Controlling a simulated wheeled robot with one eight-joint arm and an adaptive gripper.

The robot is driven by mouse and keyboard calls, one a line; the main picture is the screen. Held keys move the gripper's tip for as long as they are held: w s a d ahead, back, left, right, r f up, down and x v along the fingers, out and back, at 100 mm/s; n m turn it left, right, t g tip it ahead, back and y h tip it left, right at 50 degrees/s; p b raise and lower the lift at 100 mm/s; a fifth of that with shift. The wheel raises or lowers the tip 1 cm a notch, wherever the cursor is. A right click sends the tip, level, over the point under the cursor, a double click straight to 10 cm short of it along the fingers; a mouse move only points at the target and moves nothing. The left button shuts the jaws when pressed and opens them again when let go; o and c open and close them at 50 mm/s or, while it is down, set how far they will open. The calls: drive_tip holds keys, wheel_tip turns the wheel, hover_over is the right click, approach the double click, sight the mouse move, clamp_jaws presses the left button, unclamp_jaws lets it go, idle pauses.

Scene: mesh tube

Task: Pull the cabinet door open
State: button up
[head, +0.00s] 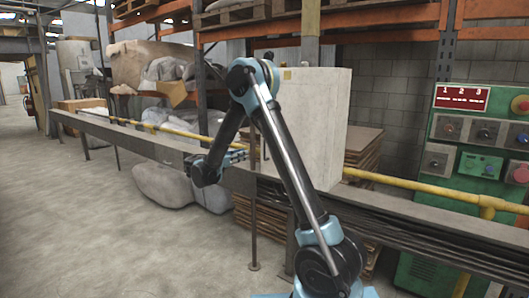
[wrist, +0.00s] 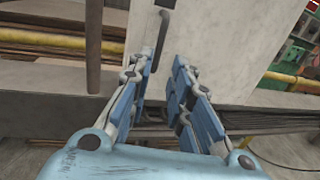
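The pale cabinet (head: 318,125) stands at the middle of the head view, partly hidden by my arm. In the wrist view, its pale front (wrist: 225,45) fills the upper middle. A dark upright bar handle (wrist: 162,35) shows on that front near its left side. I see no gap at the door. My gripper (wrist: 158,72) is open, its two fingers apart with nothing between them. The handle shows just beyond the fingertips, apart from them. In the head view my gripper (head: 238,154) is at the cabinet's left side.
A long grey rail (head: 130,136) runs beside the cabinet, with a thin dark post (wrist: 93,45) left of the handle in the wrist view. A yellow pipe (head: 430,187) and a green control panel (head: 480,140) are at right. The floor (head: 90,220) at left is clear.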

drive_tip(key=x, duration=1.5)
drive_tip(key=shift+c, duration=0.5)
clamp_jaws()
